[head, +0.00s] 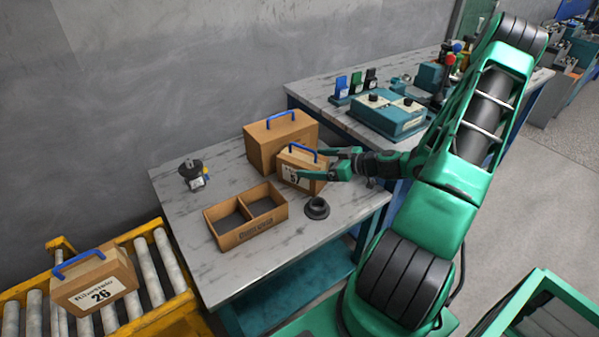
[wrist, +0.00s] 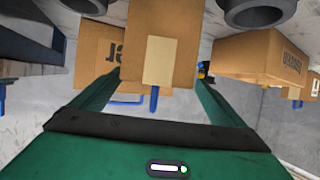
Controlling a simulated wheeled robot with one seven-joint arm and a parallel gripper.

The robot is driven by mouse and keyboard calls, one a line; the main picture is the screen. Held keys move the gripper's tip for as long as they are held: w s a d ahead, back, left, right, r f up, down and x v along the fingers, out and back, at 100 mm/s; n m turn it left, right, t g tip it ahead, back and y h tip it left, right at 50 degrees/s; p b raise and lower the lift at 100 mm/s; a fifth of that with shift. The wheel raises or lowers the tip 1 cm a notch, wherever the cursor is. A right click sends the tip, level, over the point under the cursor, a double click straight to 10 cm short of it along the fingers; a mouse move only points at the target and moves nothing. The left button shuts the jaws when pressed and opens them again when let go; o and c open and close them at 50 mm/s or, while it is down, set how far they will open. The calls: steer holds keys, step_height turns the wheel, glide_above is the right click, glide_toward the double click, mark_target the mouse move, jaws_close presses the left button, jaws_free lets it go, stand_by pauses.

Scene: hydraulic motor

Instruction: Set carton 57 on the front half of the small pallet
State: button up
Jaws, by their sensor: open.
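Carton 57 (head: 296,178) is a small brown carton with a blue handle, standing upright on the grey workbench (head: 345,207). My gripper (head: 329,162) is at its right side in the head view, with its fingers spread and pointing at it. In the wrist view, carton 57 (wrist: 177,45) shows a pale strip on its near end and lies ahead between the open fingers (wrist: 157,82). I cannot tell whether a finger touches it. I do not make out the small pallet in either view.
A larger brown carton (head: 270,146) stands close behind carton 57. A divided open box (head: 235,233), a black ring (head: 317,208) and a small pump-like part (head: 191,173) are on the bench. Carton 26 (head: 95,283) sits on a yellow roller conveyor (head: 150,270). A second bench (head: 320,90) stands behind.

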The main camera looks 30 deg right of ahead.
mark_target(302, 161)
steer(key=shift+d+x, duration=0.15)
steer(key=shift+x, duration=1.35)
steer(key=shift+d+x, duration=0.1)
steer(key=shift+x, duration=1.35)
steer(key=shift+w, duration=0.1)
steer(key=c, duration=1.9)
steer(key=shift+c, duration=1.3)
steer(key=shift+r, duration=0.1)
